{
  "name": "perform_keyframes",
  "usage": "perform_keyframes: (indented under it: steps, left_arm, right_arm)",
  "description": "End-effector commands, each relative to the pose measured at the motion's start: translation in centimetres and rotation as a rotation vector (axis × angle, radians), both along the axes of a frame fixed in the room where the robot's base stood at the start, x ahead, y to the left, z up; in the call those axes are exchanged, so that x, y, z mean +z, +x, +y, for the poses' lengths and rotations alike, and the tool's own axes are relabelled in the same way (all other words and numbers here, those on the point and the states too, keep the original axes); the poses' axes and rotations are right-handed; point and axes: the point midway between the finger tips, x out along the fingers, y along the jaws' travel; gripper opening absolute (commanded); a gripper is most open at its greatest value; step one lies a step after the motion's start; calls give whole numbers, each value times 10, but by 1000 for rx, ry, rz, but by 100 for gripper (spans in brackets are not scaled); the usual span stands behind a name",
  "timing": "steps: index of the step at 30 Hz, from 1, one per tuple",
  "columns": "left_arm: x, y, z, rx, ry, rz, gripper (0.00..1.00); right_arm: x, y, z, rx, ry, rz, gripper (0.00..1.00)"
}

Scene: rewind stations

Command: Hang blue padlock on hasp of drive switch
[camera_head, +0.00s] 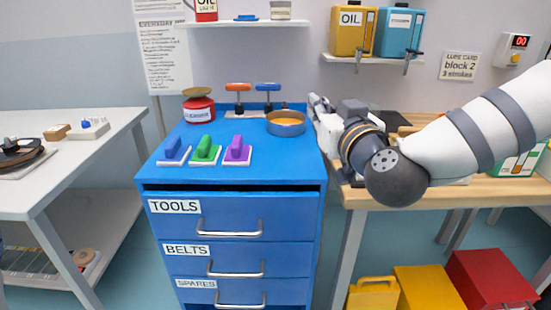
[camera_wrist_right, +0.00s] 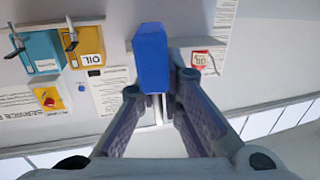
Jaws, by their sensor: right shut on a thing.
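The blue padlock (camera_wrist_right: 151,57) is between the fingertips of my right gripper (camera_wrist_right: 158,82) in the right wrist view, with pale bars, perhaps its shackle, showing below its blue body. In the head view my right gripper (camera_head: 320,104) reaches left over the right edge of the blue cabinet. I cannot make out the padlock there. A yellow box with a red knob (camera_wrist_right: 49,98), which may be the drive switch, is on the wall at the left of the wrist view, apart from the padlock. Its hasp is too small to tell. My left gripper is not in view.
The blue drawer cabinet (camera_head: 233,175) holds a round pan (camera_head: 286,123), a red tin (camera_head: 199,108) and several coloured blocks. A wooden bench (camera_head: 480,191) is at the right under my arm. Oil containers (camera_head: 352,32) stand on a wall shelf above.

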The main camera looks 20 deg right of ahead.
Motion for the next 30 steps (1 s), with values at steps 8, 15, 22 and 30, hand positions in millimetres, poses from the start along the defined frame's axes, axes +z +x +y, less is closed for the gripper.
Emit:
perform_keyframes:
  steps: [8,15,22,30]
  left_arm:
    - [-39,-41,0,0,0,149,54]
    - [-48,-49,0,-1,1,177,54]
    - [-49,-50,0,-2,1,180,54]
    - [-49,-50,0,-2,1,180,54]
  right_arm:
    - [-70,74,40,0,-1,29,0]
    - [-89,95,53,0,-1,11,0]
    - [-118,101,57,0,-2,7,0]
    - [-119,101,56,0,-1,4,0]
